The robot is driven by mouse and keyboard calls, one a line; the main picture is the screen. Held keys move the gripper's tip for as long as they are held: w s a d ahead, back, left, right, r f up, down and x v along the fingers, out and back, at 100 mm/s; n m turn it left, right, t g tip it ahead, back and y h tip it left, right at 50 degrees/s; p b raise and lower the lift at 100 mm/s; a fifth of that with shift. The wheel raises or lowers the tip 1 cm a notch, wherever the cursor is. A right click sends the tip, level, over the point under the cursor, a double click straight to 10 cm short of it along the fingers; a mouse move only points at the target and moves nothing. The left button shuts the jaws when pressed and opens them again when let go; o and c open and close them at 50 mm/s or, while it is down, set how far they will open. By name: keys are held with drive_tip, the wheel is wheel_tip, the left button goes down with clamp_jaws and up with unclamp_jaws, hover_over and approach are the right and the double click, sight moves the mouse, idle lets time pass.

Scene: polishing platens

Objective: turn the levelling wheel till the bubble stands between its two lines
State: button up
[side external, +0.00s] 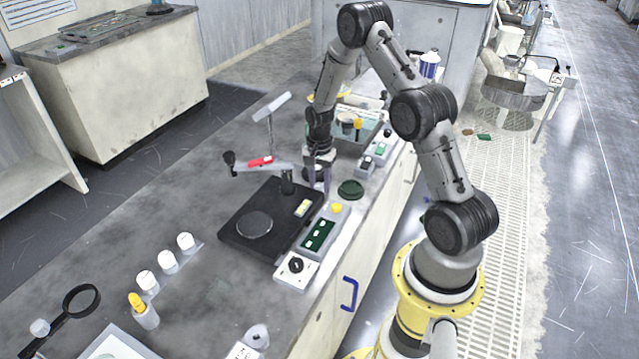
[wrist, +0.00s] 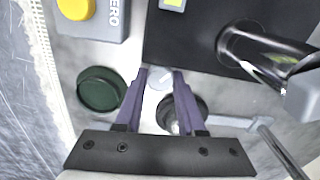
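A black base plate (side external: 235,232) with a round platen (side external: 254,224) stands on the bench. A yellow-green bubble vial (side external: 303,208) lies near its right edge; in the wrist view only the vial's end (wrist: 172,4) shows at the top, so the bubble and its lines cannot be read. A pale round knob (wrist: 159,78), apparently the levelling wheel, sits at the plate's edge. My gripper (side external: 319,192) points down beside the plate's far corner. In the wrist view its purple fingertips (wrist: 161,73) stand apart on either side of the knob; whether they touch it is unclear.
A dark round piece (wrist: 183,110) lies below the fingers, and a dark green disc (side external: 350,190) beside them. A lever arm on a post (side external: 288,186) stands close by. A yellow button (side external: 337,208), display (side external: 318,234) and dial box (side external: 296,266) line the plate's right side.

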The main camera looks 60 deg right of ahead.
clamp_jaws()
drive_tip(key=shift+n, duration=1.3)
drive_tip(key=o, duration=0.6)
unclamp_jaws()
drive_tip(key=shift+m, duration=0.3)
